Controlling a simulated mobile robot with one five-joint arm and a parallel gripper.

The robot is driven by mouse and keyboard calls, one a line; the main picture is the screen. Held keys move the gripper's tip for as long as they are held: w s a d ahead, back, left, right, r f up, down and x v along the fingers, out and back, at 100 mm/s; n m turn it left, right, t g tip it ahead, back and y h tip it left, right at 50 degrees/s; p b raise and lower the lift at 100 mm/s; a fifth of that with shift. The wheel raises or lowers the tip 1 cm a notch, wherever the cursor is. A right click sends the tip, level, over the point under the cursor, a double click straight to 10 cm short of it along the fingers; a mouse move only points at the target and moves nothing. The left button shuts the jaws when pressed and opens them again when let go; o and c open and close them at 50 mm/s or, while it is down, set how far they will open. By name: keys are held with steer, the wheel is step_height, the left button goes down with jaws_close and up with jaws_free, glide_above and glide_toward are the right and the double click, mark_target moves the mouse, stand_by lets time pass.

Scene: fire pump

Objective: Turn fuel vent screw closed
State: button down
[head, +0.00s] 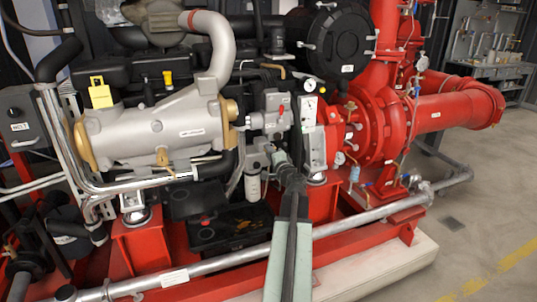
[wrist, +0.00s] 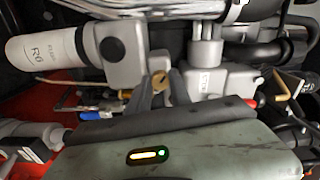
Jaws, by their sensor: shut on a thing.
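The fuel vent screw (wrist: 160,83) is a small brass-coloured screw at the centre of the wrist view, on the grey fuel filter housing. The dark fingers of my gripper (wrist: 163,86) are shut on it, one on each side. In the head view my gripper (head: 279,160) reaches the grey fuel unit between the engine and the red pump. The screw is too small and covered to make out there. A white filter canister (wrist: 42,50) joins the housing at the left of the wrist view.
A silver heat exchanger (head: 155,130) stands left of my arm, and the red pump (head: 370,125) stands right. A grey pipe (head: 240,258) runs along the front of the red frame. In the wrist view a blue-ended fitting (wrist: 92,115) and a red-handled valve (wrist: 253,103) sit close by.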

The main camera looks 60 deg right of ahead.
steer(key=m, duration=1)
steer(key=shift+r+m, duration=0.1)
steer(key=shift+m, duration=0.2)
stand_by(0.4)
steer(key=c, duration=1.2)
jaws_free()
steer(key=v, duration=0.7)
steer(key=shift+s+a, duration=0.25)
steer(key=shift+a, duration=0.05)
